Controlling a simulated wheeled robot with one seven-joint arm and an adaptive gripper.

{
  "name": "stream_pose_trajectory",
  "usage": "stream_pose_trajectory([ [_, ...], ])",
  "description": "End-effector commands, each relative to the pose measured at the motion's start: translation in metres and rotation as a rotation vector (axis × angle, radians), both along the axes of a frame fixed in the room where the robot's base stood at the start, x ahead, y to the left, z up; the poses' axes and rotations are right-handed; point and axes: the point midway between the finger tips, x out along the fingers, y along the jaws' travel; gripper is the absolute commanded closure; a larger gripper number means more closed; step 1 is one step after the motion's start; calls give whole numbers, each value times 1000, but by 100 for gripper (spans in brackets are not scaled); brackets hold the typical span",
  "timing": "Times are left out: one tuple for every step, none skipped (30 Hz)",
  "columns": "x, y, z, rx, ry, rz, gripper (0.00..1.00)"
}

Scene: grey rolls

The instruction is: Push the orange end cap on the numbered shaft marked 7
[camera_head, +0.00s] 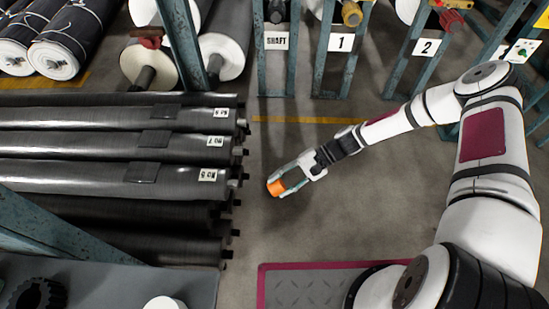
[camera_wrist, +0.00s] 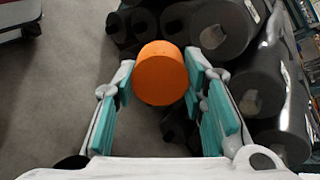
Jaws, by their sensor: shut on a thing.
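An orange end cap (camera_head: 275,189) is held between the fingertips of my gripper (camera_head: 281,186), above the floor right of the roll stack. In the wrist view the orange cap (camera_wrist: 160,73) shows a round flat face between the teal finger pads, and my gripper (camera_wrist: 161,80) is shut on it. Grey rolls with white tags lie stacked at left, their shaft ends facing my gripper. The middle tag (camera_head: 215,141) seems to read 7, but the print is small. Its shaft end (camera_head: 240,152) is bare. The cap is apart from every shaft.
Dark rolls (camera_head: 150,215) lie lower in the stack. A blue-green post (camera_head: 50,225) crosses the lower left. The floor (camera_head: 330,215) around my gripper is clear.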

Motion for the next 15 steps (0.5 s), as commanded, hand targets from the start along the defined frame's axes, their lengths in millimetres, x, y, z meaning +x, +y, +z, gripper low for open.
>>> stream_pose_trajectory([
  [11,8,-15,63,24,-38,81],
  [17,13,-16,97,36,-60,81],
  [25,19,-18,142,50,-88,81],
  [32,22,-19,176,58,-111,81],
  [38,25,-20,207,68,-133,81],
  [48,28,-21,248,76,-163,81],
  [55,30,-21,276,82,-187,81],
  [62,31,-20,304,86,-207,81],
  [71,32,-20,338,89,-236,81],
  [78,32,-19,360,91,-257,81],
  [84,32,-18,380,93,-277,81],
  [93,31,-16,405,92,-302,81],
  [98,29,-15,420,92,-318,81],
  [103,28,-14,434,92,-335,81],
  [108,27,-13,450,91,-351,81],
])
